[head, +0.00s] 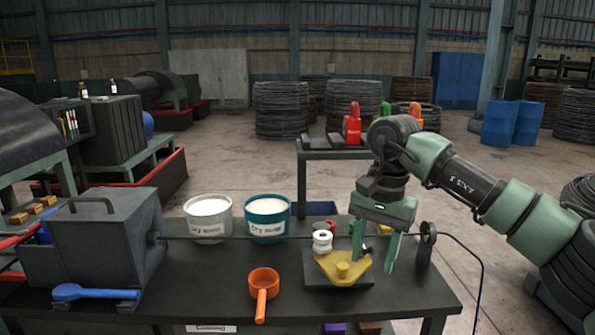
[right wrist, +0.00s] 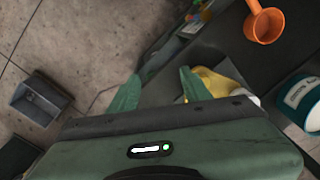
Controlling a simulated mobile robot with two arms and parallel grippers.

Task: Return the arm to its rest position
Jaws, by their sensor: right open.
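My right gripper (head: 375,250) is green, points down and is open above the right part of the dark workbench (head: 215,283). Its fingers are apart, with no object seen held between them. They are beside and partly in front of a yellow bracket (head: 342,268) on a dark block; I cannot tell whether they touch it. A white grooved spool (head: 322,241) stands at the bracket's left. In the right wrist view both fingertips of the gripper (right wrist: 158,88) show spread, with the yellow bracket (right wrist: 212,80) partly hidden behind the right one. My left gripper is not in view.
A thin rod or wire (head: 270,238) runs from a grey box (head: 105,240) to a ring guide (head: 428,232). Two labelled tubs, white (head: 208,228) and teal (head: 267,230), stand behind it.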

